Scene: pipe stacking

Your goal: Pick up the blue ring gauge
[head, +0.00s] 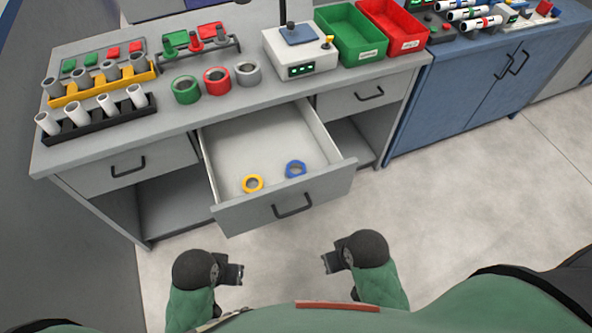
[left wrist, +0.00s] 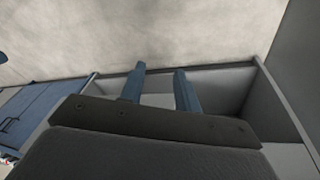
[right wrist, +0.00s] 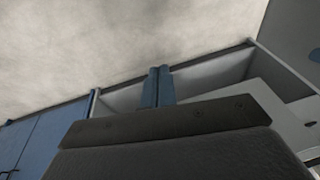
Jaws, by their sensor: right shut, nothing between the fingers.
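The blue ring gauge (head: 295,169) lies in the open middle drawer (head: 262,140), toward its front right. A yellow ring gauge (head: 253,183) lies to its left in the same drawer. My left gripper (head: 241,275) is in front of the drawer, clear of it, and empty. Its two fingers (left wrist: 160,88) stand apart in the left wrist view. My right gripper (head: 325,264) is also in front of the drawer, apart from the blue ring. Its fingers (right wrist: 157,87) are together with nothing between them in the right wrist view. Neither wrist view shows the rings.
The drawer front (head: 285,200) with its handle stands between my grippers and the rings. On the bench top are green, red and grey rings (head: 217,80), pipe racks (head: 98,118), a white device (head: 300,55) and green and red bins (head: 352,36). The floor around is clear.

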